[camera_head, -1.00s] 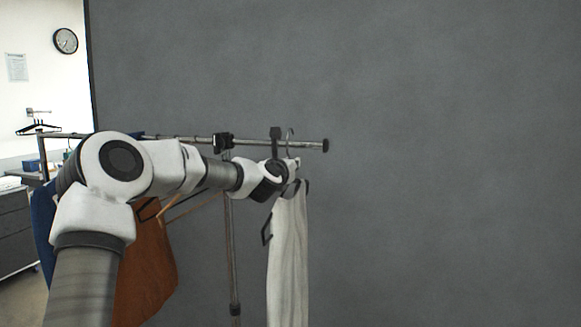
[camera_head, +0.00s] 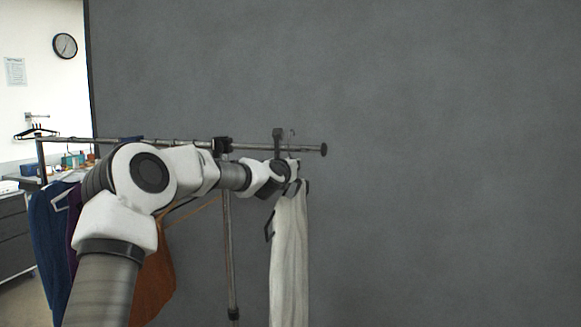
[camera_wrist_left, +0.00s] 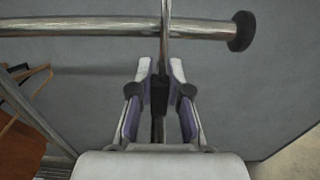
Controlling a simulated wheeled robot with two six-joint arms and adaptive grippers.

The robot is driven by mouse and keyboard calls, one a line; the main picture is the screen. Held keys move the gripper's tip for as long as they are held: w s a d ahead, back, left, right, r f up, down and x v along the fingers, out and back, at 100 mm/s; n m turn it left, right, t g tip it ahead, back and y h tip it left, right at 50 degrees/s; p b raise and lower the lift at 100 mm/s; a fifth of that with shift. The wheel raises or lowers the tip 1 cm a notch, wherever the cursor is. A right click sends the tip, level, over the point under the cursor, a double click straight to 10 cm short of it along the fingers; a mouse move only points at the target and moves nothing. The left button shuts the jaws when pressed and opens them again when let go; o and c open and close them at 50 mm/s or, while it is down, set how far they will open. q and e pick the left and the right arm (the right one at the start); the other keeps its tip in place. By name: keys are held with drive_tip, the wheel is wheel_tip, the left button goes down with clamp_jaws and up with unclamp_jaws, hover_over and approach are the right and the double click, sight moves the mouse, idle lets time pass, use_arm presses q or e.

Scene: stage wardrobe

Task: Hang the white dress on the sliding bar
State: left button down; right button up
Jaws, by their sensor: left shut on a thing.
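The white dress (camera_head: 289,245) hangs from a dark hanger (camera_head: 269,229) near the right end of the sliding bar (camera_head: 308,149). My left gripper (camera_head: 288,172) is just below the bar and shut on the hanger. In the left wrist view its fingers (camera_wrist_left: 160,75) close around the hanger's dark neck, and the metal hook stem (camera_wrist_left: 165,35) crosses the bar close to its end cap (camera_wrist_left: 242,31). In the head view the hook tip (camera_head: 292,133) shows above the bar. I cannot tell whether the hook rests on it. My right gripper is out of view.
Blue (camera_head: 48,235), purple and orange (camera_head: 155,280) garments hang at the left of the rack, partly behind my left arm. A black clamp (camera_head: 222,146) sits on the bar above an upright post (camera_head: 230,255). Space right of the bar's end is clear before the grey wall.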

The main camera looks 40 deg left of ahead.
use_arm(q)
drive_tip(key=shift+x, duration=2.1)
drive_tip(key=shift+w, duration=0.1)
drive_tip(key=shift+b, duration=0.3)
drive_tip(key=shift+f+b, duration=2)
drive_tip(key=shift+b, duration=0.4)
drive_tip(key=c, duration=1)
unclamp_jaws()
drive_tip(key=shift+c, duration=0.2)
